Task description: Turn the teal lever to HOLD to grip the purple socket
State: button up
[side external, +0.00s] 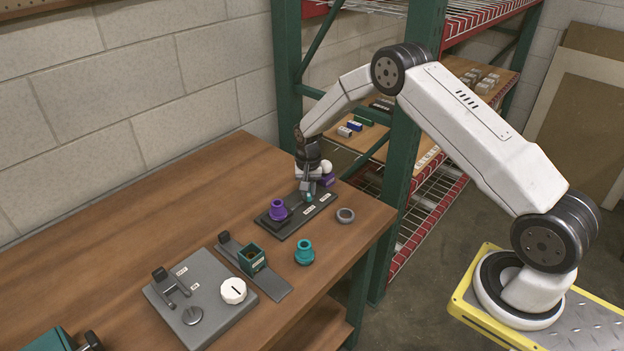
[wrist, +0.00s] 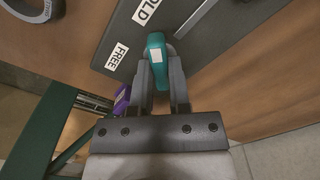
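The teal lever (wrist: 157,50) sits on a dark base plate (side external: 286,233), between my gripper's fingers (wrist: 161,75) in the wrist view. The fingers appear closed against its two sides. In the side external view my gripper (side external: 308,190) points down at the plate's right part, with a bit of teal below it. The purple socket (side external: 278,210) stands upright at the plate's left part, apart from my gripper.
A purple block (side external: 328,181) is close behind my gripper. A grey ring (side external: 345,215) and a teal socket (side external: 304,253) stand nearby. A green box (side external: 251,260) is on a grey strip, and a grey panel (side external: 205,312) is at the front.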

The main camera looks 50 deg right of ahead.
jog(key=o, duration=0.4)
jog(key=shift+o, duration=0.2)
jog(key=shift+r, duration=0.1)
jog(key=shift+r, duration=3.8)
jog(key=shift+s+a+r, duration=0.3)
jog(key=shift+r, duration=0.1)
jog(key=s+a+r+n+t, duration=0.1)
jog(key=s+a+r+n, duration=0.1)
jog(key=s, duration=0.6)
jog(key=s+a+r+n, duration=0.3)
jog(key=s+a+n, duration=0.1)
jog(key=s, duration=0.4)
jog(key=s+a+r+n+t, duration=0.1)
jog(key=s+a+r+n, duration=0.1)
jog(key=s, duration=0.6)
jog(key=shift+s+a+r+n+t, duration=0.35)
jog(key=shift+a+n, duration=0.25)
jog(key=shift+a, duration=0.6)
